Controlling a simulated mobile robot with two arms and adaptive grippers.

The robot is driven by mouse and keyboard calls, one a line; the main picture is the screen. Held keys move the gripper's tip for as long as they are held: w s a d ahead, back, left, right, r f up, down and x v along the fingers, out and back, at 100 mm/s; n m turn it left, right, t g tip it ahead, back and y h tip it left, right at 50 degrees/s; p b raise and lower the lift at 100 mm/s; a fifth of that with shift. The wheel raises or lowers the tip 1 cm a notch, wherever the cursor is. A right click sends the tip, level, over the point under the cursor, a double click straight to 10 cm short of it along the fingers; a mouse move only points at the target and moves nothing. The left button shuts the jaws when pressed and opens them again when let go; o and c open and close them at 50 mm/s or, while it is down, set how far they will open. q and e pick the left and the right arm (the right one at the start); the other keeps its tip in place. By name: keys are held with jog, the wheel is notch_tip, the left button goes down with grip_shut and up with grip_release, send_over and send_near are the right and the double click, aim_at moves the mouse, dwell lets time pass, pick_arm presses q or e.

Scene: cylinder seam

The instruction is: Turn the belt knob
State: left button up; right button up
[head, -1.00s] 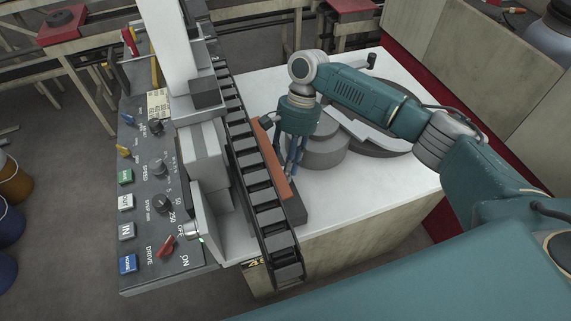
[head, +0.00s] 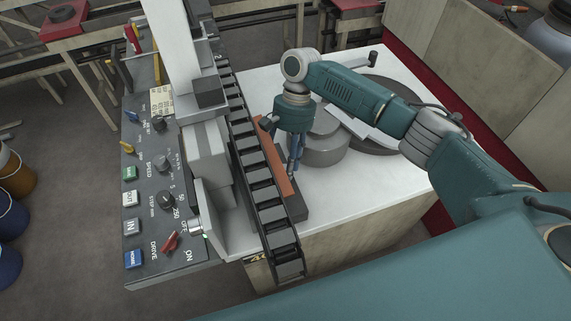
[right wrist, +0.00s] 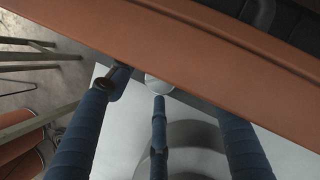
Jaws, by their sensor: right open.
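A grey control panel (head: 158,225) carries several knobs and buttons. Black knobs (head: 166,198) and a red knob (head: 170,240) by the DRIVE lettering are on it. I cannot tell which one is the belt knob. My right gripper (head: 293,174) points down beside an orange bar (head: 277,168), right of the black belt (head: 256,172). In the right wrist view its blue fingers (right wrist: 158,110) are spread apart with nothing clearly held. The orange bar (right wrist: 200,55) crosses above them, and a pale round end (right wrist: 158,84) shows between them. My left gripper is not in view.
A white tabletop (head: 385,195) bears grey round discs (head: 325,150) behind the right gripper. A white column (head: 168,45) and grey blocks stand between panel and belt. Barrels (head: 15,170) stand on the floor at the left.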

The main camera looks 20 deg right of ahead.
jog(key=v, duration=0.8)
jog(key=s+d+r+n+t+y, duration=0.15)
jog(key=s+n+t, duration=0.45)
jog(key=n, duration=1.2)
jog(key=shift+h, duration=0.35)
jog(key=x, duration=0.3)
jog(key=p+x, duration=0.1)
jog(key=x, duration=0.6)
jog(key=shift+w+a+r+p, duration=0.1)
jog(key=shift+w+r+p, duration=0.05)
jog(key=shift+w+p, duration=0.2)
jog(key=shift+r, duration=0.1)
jog(key=c, duration=1.1)
